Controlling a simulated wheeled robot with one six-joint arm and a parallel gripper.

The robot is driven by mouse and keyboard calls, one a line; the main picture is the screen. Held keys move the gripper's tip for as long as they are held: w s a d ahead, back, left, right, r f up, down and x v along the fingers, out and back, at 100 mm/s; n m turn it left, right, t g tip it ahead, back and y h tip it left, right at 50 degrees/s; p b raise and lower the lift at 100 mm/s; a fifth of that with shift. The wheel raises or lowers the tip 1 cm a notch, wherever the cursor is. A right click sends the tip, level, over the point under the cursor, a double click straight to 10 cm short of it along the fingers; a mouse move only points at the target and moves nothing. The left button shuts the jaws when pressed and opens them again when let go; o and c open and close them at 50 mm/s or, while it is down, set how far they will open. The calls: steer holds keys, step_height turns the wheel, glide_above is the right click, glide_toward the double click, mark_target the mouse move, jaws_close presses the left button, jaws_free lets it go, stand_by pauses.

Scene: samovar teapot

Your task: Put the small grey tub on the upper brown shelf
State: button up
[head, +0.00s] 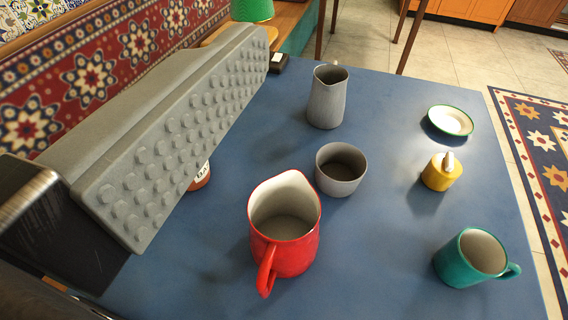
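The small grey tub (341,183), a round open cup without a handle, stands upright on the blue table (390,240) near the middle of the view. It looks empty. My gripper (178,135) shows as one large grey finger with a bumpy pad, reaching in from the left above the table. The pad is bare and nothing touches it; the other finger is out of view. The tub is apart from the finger, to its right. I cannot make out the upper brown shelf; only a brown wooden piece (287,18) shows at the top, behind the table.
A red jug (285,255) stands just in front of the tub, a grey jug (328,100) behind it. Right are a yellow pot (441,177), a teal mug (470,270) and a green-rimmed dish (450,121). A red labelled item (201,178) is partly hidden by my finger.

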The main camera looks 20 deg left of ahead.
steer(key=m+g+y, duration=0.3)
steer(key=m+g, duration=1.4)
steer(key=m, duration=0.1)
glide_above(337, 168)
steer(key=s+d, duration=0.2)
steer(key=s, duration=0.1)
steer(key=f, duration=2.9)
steer(key=shift+w+a+f, duration=0.1)
steer(key=shift+w+f, duration=0.1)
steer(key=shift+w, duration=0.05)
steer(key=shift+a+x, duration=0.15)
steer(key=shift+x, duration=1.15)
steer(key=shift+a+x, duration=0.15)
steer(key=shift+x, duration=1.1)
steer(key=shift+s, duration=0.1)
steer(key=shift+c, duration=0.2)
steer(key=c, duration=0.9)
steer(key=shift+r, duration=0.1)
steer(key=shift+c, duration=0.3)
